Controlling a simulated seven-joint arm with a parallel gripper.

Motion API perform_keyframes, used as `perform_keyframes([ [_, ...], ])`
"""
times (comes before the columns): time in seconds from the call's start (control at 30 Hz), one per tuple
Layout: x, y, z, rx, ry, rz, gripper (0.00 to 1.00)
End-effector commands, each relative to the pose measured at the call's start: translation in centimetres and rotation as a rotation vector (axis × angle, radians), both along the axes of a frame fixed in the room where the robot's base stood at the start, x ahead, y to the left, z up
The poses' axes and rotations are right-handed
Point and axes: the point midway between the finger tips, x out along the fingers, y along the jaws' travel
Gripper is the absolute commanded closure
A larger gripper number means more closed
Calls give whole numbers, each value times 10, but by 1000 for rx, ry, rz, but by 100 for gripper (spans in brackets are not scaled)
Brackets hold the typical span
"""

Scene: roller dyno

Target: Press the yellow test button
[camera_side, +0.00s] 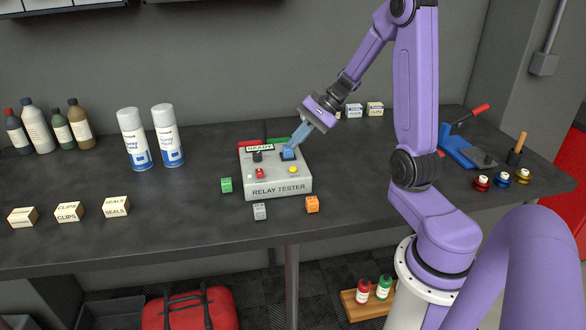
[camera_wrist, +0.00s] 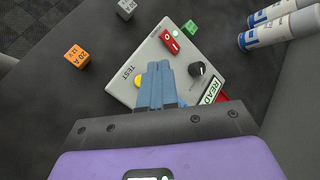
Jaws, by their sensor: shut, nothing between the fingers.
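The relay tester (camera_side: 277,188) is a pale grey box on the dark bench. Its yellow test button (camera_side: 293,170) is on the top face, near the front right; in the wrist view the button (camera_wrist: 138,82) shows beside the word TEST, partly covered by my fingers. My gripper (camera_side: 294,146) is shut and empty, tilted down over the tester's back right part. Its blue fingertips (camera_wrist: 157,66) are behind the button in the side view, at a blue block (camera_side: 288,154) on a dark base. I cannot tell whether they touch that block.
On the tester are a red switch (camera_side: 259,173), a dark knob (camera_side: 257,156) and a READY sign (camera_side: 260,147). Green (camera_side: 226,185), grey (camera_side: 260,211) and orange (camera_side: 312,204) cubes lie around its front. Spray cans (camera_side: 168,135) stand behind left.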

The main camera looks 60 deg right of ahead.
Motion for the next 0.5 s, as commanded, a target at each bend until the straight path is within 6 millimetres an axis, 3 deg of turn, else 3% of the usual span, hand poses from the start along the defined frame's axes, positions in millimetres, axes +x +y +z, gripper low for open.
perform_keyframes([
  [0.2, 0, 0, -25, 2, 3, -2, 100],
  [0.5, -1, 0, -40, -1, 1, -1, 100],
])
